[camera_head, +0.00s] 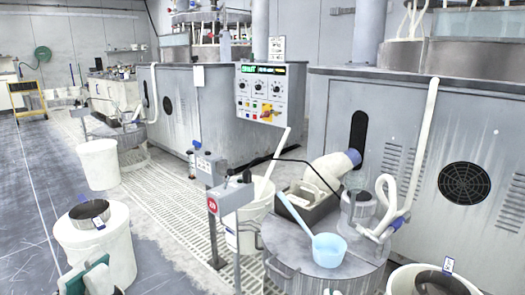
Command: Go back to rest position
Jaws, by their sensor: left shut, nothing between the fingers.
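My left gripper (86,279) shows at the bottom left edge as a teal, white and dark shape, partly cut off by the frame. It is shut and holds nothing. It is in front of a white bucket (98,240) with a dark ring-shaped piece (88,213) and a small tag on top. My right gripper is not in view.
A round grey stand (283,243) at lower centre bears a light blue ladle (328,250) and a hose. Another white bucket (403,281) is at bottom right. Grey machines (222,116) stand behind. The grey floor (28,190) on the left is largely clear.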

